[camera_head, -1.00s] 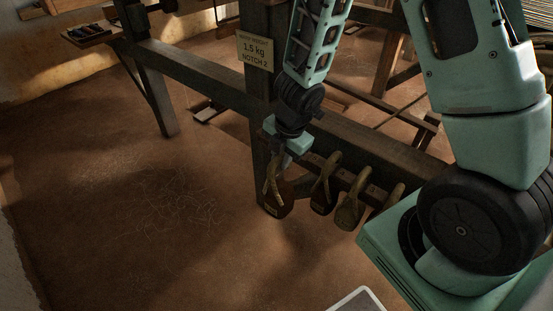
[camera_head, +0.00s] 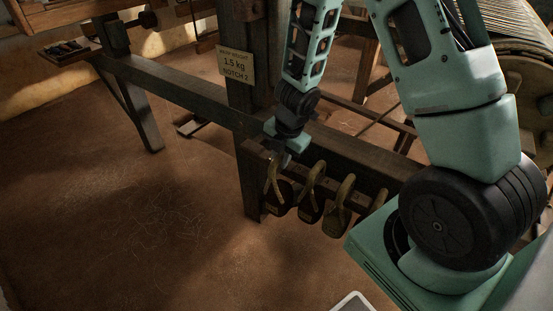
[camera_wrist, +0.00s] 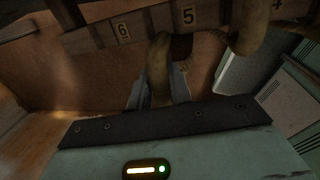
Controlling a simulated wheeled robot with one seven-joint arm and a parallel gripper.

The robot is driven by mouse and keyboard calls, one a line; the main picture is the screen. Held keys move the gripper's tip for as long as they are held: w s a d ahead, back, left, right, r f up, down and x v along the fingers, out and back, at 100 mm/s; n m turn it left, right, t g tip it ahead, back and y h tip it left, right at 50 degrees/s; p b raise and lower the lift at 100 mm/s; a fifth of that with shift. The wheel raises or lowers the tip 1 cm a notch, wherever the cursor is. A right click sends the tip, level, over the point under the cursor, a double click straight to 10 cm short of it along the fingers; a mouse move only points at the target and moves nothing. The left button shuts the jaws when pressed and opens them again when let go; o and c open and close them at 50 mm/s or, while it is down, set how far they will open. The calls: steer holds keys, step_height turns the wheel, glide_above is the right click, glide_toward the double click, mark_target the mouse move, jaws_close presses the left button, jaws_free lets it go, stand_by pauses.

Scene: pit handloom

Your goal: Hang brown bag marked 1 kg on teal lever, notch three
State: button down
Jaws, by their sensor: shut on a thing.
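My gripper (camera_head: 279,156) is shut on the strap loop of the leftmost dark brown bag (camera_head: 278,197), at the left end of a low wooden rail. In the wrist view the strap (camera_wrist: 158,72) stands between my fingers, in front of the rail, below plates reading 6 and 5. I cannot read the bag's mark, nor tell whether its strap still touches a peg. More dark bags hang to its right, among them a second bag (camera_head: 310,208) and a third bag (camera_head: 337,219). I cannot make out the teal lever in either view.
A sign (camera_head: 236,68) on the dark post reads 1.5 kg, notch 2. A long loom beam (camera_head: 185,88) crosses behind my gripper. A small shelf (camera_head: 65,49) with dark pieces is at the upper left. The brown floor (camera_head: 110,220) at left is clear.

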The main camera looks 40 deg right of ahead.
steer(key=shift+w+d+r+p, duration=0.1)
steer(key=shift+w+d+p, duration=0.2)
steer(key=shift+d, duration=0.5)
steer(key=shift+w+d+f+p, duration=0.15)
steer(key=shift+w+d, duration=0.15)
steer(key=shift+d, duration=0.45)
steer(key=shift+w+d+r+p, duration=0.15)
steer(key=shift+w+d+p, duration=0.15)
steer(key=shift+d, duration=0.5)
steer(key=shift+f+b, duration=1.15)
steer(key=shift+f, duration=0.1)
steer(key=shift+f, duration=0.3)
steer(key=c, duration=1.2)
jaws_free()
steer(key=shift+s, duration=0.1)
steer(key=s+r+p, duration=0.1)
steer(key=r+p, duration=0.2)
steer(key=r, duration=0.2)
steer(key=s+r+p, duration=0.1)
steer(key=r+p, duration=0.3)
steer(key=r, duration=0.2)
steer(key=s+d+r+p, duration=0.1)
steer(key=r+p, duration=0.2)
steer(key=r, duration=0.3)
steer(key=shift+d+p, duration=0.1)
steer(key=shift+p, duration=0.3)
